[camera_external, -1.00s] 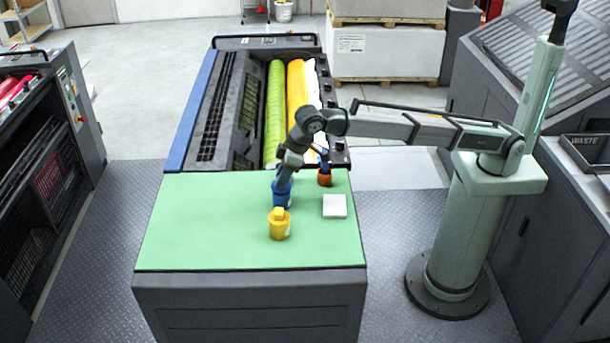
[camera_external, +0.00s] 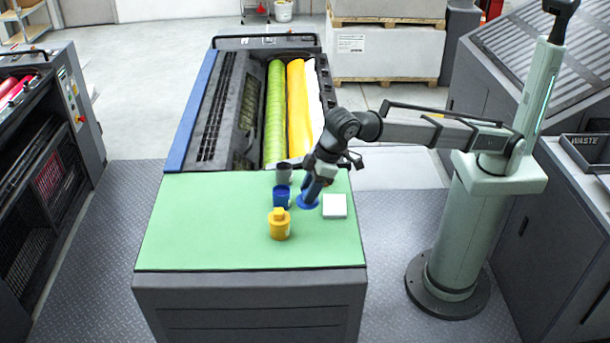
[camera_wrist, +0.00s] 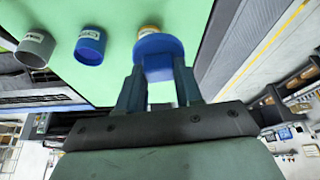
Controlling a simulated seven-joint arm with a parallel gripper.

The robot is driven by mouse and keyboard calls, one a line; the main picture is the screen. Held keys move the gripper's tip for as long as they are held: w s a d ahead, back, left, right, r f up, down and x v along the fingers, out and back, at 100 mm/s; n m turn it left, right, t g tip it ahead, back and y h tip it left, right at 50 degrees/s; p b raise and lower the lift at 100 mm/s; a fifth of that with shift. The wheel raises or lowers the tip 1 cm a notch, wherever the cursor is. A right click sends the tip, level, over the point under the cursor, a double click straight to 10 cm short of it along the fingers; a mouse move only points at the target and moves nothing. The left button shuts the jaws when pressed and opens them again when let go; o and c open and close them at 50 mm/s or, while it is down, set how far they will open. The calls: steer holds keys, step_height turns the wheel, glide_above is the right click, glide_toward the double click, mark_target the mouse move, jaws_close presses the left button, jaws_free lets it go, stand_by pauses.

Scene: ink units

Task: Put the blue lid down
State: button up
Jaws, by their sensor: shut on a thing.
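The blue lid (camera_external: 299,202) is a flat disc with a raised part, held between the fingers of my gripper (camera_external: 310,197). It is right of the open blue can (camera_external: 281,197) and left of the white square block (camera_external: 334,206). I cannot tell whether the lid touches the green mat (camera_external: 200,230). In the wrist view the blue lid (camera_wrist: 158,45) sits between both fingertips of my gripper (camera_wrist: 159,75). The blue can (camera_wrist: 90,46) stands apart from it there.
A yellow can with a yellow lid (camera_external: 279,226) stands in front of the blue can. A grey can (camera_external: 284,174) stands behind it. The lid partly hides the yellow can (camera_wrist: 148,30) in the wrist view. The mat's left and front are clear.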

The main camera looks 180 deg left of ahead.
steer(key=w+a+f, duration=0.3)
steer(key=w+a, duration=0.1)
steer(key=a, duration=0.2)
steer(key=shift+m+g, duration=0.3)
steer(key=shift+m, duration=0.6)
steer(key=shift+s+d+f, duration=0.1)
steer(key=shift+s+f, duration=0.1)
steer(key=shift+f, duration=1.55)
steer(key=shift+s+d+f, duration=0.1)
steer(key=shift+s+f, duration=0.15)
steer(key=shift+f, duration=1.45)
steer(key=shift+s+f, duration=0.2)
steer(key=shift+f, duration=1.55)
steer(key=o, duration=1)
steer(key=shift+f, duration=0.1)
steer(key=v, duration=1.2)
